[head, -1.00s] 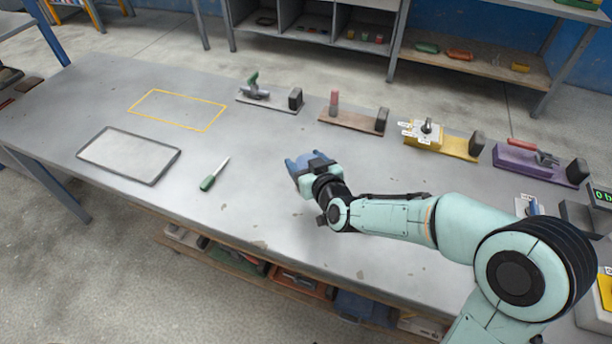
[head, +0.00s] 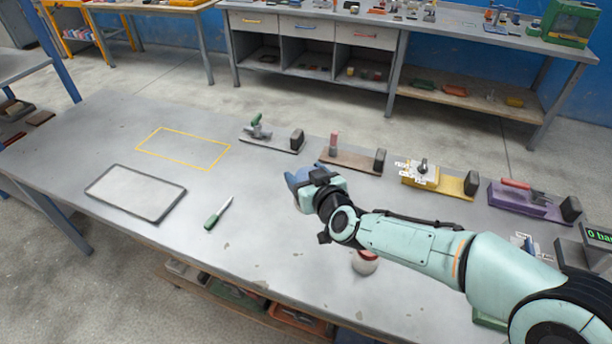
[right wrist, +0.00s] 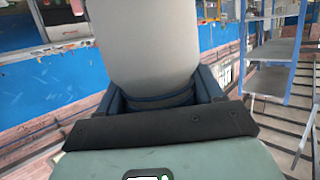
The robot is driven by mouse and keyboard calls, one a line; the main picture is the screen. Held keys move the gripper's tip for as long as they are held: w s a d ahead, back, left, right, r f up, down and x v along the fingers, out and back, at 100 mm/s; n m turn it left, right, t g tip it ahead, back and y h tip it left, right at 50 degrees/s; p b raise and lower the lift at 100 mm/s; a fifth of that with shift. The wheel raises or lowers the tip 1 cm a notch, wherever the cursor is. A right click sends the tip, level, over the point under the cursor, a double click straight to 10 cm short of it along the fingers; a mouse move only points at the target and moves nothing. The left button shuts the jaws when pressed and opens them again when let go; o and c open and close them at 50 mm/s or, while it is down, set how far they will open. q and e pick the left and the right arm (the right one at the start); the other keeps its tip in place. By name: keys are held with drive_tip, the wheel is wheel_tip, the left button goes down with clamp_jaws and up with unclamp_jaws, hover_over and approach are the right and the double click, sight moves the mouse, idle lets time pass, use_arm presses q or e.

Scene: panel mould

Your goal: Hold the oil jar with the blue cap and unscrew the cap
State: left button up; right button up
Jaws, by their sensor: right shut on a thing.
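My right gripper (head: 297,179) reaches over the middle of the bench from the right. In the right wrist view its dark blue fingers (right wrist: 160,97) are shut on a pale round body, apparently the oil jar (right wrist: 148,45), which runs up out of the picture. In the head view a blue patch shows at the gripper's tip; I cannot tell finger from cap there. A pale jar with a reddish top (head: 365,263) stands on the bench below my right forearm, partly covered by it. My left gripper is out of view.
On the bench (head: 270,235) lie a green-handled screwdriver (head: 218,214), a grey-edged tray (head: 136,210) and a yellow outline (head: 183,147). Several boards with fittings line the far edge, including a yellow one (head: 455,184) and a purple one (head: 530,203). The left front is mostly clear.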

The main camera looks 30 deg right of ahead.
drive_tip(key=shift+c, duration=0.6)
drive_tip(key=w+a+f+p, duration=0.2)
drive_tip(key=a+f+p, duration=0.1)
drive_tip(key=f, duration=0.8)
drive_tip(key=shift+w+a, duration=0.15)
drive_tip(key=shift+a, duration=0.2)
drive_tip(key=shift+n+y, duration=0.5)
drive_tip(key=shift+y, duration=0.1)
drive_tip(key=a+f, duration=0.1)
drive_tip(key=f, duration=0.1)
drive_tip(key=s+a+f+p, duration=0.1)
drive_tip(key=a+f, duration=0.2)
drive_tip(key=shift+s+f+p, duration=0.15)
drive_tip(key=shift+f+p, duration=0.15)
drive_tip(key=shift+f, duration=0.05)
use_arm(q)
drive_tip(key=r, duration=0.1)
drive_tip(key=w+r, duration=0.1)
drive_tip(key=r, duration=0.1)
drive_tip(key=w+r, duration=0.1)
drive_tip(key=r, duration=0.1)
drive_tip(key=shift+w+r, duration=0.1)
use_arm(e)
drive_tip(key=shift+s+a+f, duration=0.1)
drive_tip(key=shift+a+f, duration=0.1)
drive_tip(key=shift+a, duration=0.1)
